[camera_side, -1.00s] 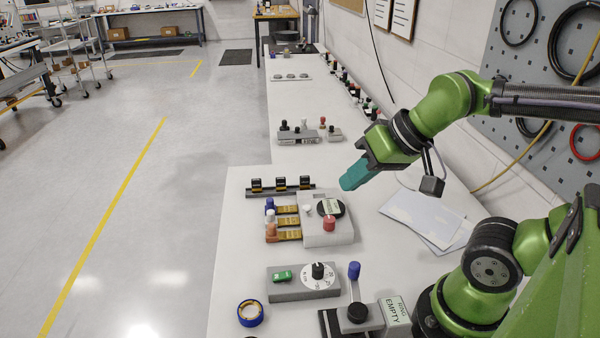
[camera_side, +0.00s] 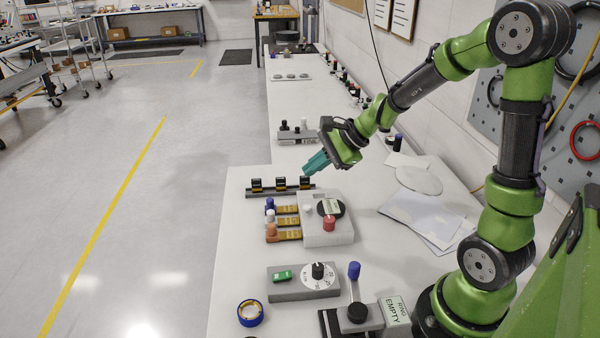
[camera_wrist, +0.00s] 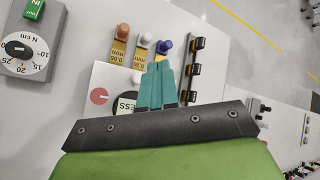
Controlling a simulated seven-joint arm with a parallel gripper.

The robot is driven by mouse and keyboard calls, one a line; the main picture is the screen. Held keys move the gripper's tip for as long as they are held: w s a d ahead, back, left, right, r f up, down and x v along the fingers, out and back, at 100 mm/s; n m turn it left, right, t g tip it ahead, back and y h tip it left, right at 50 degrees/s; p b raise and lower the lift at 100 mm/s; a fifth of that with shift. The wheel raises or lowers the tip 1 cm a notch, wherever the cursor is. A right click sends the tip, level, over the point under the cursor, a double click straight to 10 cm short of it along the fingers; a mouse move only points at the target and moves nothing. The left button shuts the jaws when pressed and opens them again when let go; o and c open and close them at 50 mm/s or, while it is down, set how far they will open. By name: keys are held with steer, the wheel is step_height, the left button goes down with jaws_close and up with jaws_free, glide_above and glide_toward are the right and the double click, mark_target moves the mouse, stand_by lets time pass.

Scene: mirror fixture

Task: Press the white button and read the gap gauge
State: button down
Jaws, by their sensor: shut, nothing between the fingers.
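A pale grey fixture block (camera_side: 325,233) stands on the bench with a small white button-like knob (camera_side: 307,210) on top. It also carries a red knob (camera_side: 329,223) and a black disc with a white label, partly hidden by my fingers in the wrist view. Several orange-yellow strips marked in mm (camera_wrist: 119,52) stick out from its left side, with blue, white and orange knobs at their ends. I cannot tell which part is the gap gauge. My gripper (camera_side: 311,166) is shut and empty, above the far side of the fixture. The white knob (camera_wrist: 137,78) shows just left of its fingertips (camera_wrist: 158,66).
A dark rail with three black blocks (camera_side: 281,190) lies behind the fixture, close to my gripper. A grey dial box (camera_side: 303,283), a blue tape roll (camera_side: 250,313) and a device labelled EMPTY (camera_side: 394,311) stand nearer. Papers (camera_side: 428,216) lie to the right.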

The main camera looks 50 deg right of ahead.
mark_target(307, 208)
steer(key=shift+w+d+r+m, duration=0.1)
steer(key=shift+w+r+m, duration=0.3)
steer(key=shift+m, duration=0.1)
steer(key=shift+f, duration=4.45)
steer(key=shift+f, duration=0.4)
steer(key=shift+f, duration=0.55)
steer(key=shift+r, duration=1)
